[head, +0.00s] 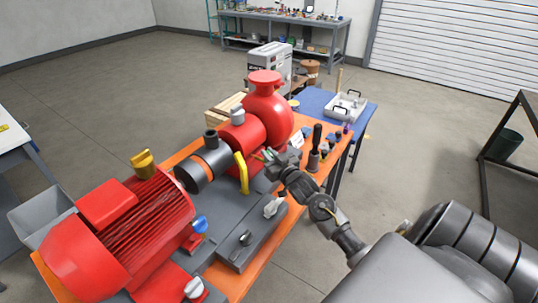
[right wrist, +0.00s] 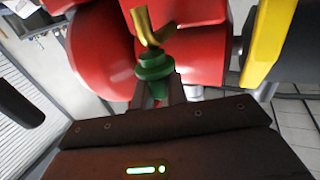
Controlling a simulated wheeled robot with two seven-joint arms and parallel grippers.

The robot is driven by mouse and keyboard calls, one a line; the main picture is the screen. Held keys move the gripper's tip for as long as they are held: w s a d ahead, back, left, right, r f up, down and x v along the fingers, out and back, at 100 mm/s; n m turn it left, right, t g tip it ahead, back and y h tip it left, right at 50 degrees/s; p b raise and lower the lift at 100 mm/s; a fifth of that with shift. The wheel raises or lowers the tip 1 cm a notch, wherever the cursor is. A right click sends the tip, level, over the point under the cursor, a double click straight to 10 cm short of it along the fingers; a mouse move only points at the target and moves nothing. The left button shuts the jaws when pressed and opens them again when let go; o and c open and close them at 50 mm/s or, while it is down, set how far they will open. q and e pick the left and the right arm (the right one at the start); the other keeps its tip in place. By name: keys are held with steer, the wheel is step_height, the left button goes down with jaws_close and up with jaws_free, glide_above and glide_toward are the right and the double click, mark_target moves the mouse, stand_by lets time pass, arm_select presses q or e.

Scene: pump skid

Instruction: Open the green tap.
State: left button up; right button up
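The green tap (right wrist: 153,66) shows in the right wrist view as a green stepped body with a brass-coloured piece (right wrist: 146,25) at its far end. It stands in front of the red pump casing. My right gripper (right wrist: 159,93) has its two fingers close together on either side of the tap's narrow green part and looks shut on it. In the head view my right gripper (head: 271,160) is beside the red pump (head: 267,113), and only a small bit of green shows at its fingertips. My left gripper is not in view.
A yellow curved bar (head: 242,173) stands left of my right gripper. The red motor (head: 118,231) fills the lower left. A dark-handled upright tool (head: 315,148) stands right of the gripper on the orange bench. A grey box with a white lever (head: 274,207) is nearer.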

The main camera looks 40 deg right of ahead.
jaws_close()
steer(key=shift+d+r+n+y, duration=0.1)
steer(key=shift+n+y, duration=0.4)
steer(key=shift+y, duration=0.3)
steer(key=shift+n+y, duration=0.5)
steer(key=shift+y, duration=0.3)
steer(key=n+y, duration=0.2)
steer(key=y, duration=0.1)
steer(key=shift+n+g+y+b, duration=0.35)
steer(key=shift+n+y, duration=0.25)
steer(key=shift+y, duration=0.4)
steer(key=o, duration=0.6)
jaws_free()
